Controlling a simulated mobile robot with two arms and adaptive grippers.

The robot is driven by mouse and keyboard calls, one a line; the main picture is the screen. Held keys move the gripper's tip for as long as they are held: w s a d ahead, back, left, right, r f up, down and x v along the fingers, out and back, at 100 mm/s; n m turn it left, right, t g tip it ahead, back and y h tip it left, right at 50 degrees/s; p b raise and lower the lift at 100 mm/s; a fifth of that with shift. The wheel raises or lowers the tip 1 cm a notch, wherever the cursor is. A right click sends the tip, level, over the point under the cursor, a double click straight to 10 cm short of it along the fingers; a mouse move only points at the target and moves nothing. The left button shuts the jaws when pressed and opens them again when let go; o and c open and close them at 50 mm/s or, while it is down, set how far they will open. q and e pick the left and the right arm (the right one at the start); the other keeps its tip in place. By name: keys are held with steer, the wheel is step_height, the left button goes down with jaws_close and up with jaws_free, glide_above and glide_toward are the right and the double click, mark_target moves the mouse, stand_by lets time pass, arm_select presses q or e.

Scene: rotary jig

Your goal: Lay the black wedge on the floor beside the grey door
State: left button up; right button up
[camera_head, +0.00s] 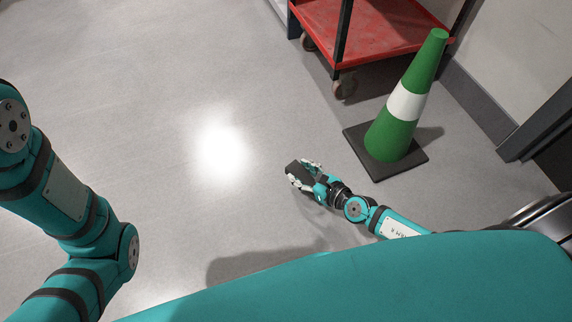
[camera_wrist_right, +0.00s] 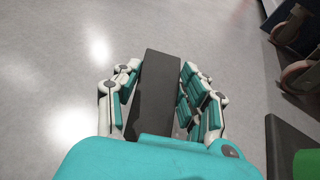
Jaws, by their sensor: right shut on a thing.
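The black wedge (camera_head: 298,171) is a dark block held in my right gripper (camera_head: 305,175), above the grey floor (camera_head: 130,90). In the right wrist view the wedge (camera_wrist_right: 156,88) sits lengthwise between the white and teal fingers of the right gripper (camera_wrist_right: 158,85), which are shut on its two sides. Its far end sticks out past the fingers. My left arm shows at the left edge, but its gripper is out of view. A dark frame (camera_head: 540,125) stands at the right edge; whether it belongs to the grey door I cannot tell.
A green and white cone (camera_head: 405,105) on a black square base (camera_head: 413,166) stands just right of my right gripper. A red cart (camera_head: 395,40) on casters is behind it. A wall with a grey skirting (camera_head: 478,100) runs at right. The floor to the left is clear.

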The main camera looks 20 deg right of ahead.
glide_above(282, 175)
steer(key=shift+s+d+f, duration=0.15)
steer(key=shift+d+f, duration=0.05)
steer(key=shift+f, duration=0.1)
steer(key=f+b, duration=0.4)
steer(key=shift+w+a+b, duration=0.2)
steer(key=shift+b, duration=0.1)
steer(key=shift+r, duration=0.25)
steer(key=shift+f, duration=0.15)
steer(key=o, duration=0.8)
steer(key=shift+f, duration=0.1)
steer(key=o, duration=0.4)
steer(key=shift+o, duration=0.2)
